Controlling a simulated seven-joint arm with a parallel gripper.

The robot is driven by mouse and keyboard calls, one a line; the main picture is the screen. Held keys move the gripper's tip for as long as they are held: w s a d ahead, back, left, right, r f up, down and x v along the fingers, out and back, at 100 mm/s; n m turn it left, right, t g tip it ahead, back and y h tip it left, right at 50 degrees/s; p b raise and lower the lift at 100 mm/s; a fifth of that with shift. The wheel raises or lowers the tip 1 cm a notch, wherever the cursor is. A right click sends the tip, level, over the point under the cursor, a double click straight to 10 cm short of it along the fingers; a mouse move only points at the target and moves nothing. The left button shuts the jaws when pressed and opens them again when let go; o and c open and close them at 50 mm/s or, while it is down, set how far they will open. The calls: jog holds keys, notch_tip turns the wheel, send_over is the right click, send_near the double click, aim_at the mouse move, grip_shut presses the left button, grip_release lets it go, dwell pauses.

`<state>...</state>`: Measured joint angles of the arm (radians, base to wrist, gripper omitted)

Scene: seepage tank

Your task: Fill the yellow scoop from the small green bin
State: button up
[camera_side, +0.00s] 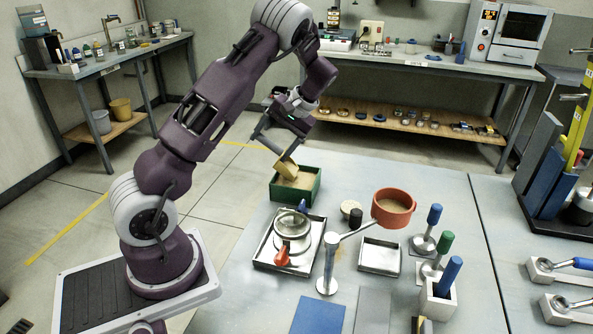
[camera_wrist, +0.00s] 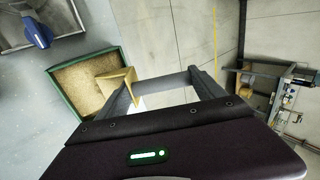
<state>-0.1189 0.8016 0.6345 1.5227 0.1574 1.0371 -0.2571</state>
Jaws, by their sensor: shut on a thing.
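The small green bin (camera_side: 308,190) stands at the table's back left edge and holds tan grainy material. It also shows in the wrist view (camera_wrist: 62,112). The yellow scoop (camera_side: 286,166) is over the bin, tilted, its lower end at or just above the material; I cannot tell if it touches. In the wrist view the scoop (camera_wrist: 117,90) overlaps the bin's right side. My gripper (camera_side: 274,146) is shut on the scoop above the bin. How much the scoop holds is hidden.
A steel tray with a clear-lidded vessel (camera_side: 291,228) stands in front of the bin. An orange pot (camera_side: 393,207) sits on an arm from a metal post (camera_side: 328,265). An empty shallow tray (camera_side: 379,256) lies nearby.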

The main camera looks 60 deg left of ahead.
aim_at(283, 150)
jog(key=shift+s+a, duration=0.15)
jog(key=shift+f, duration=0.45)
dwell(0.7)
jog(key=shift+w+d+f, duration=0.1)
jog(key=shift+w+d, duration=0.95)
jog(key=shift+d, duration=0.1)
dwell(3.2)
jog(key=shift+w+d, duration=0.35)
jog(key=shift+w, duration=0.1)
dwell(1.3)
dwell(0.5)
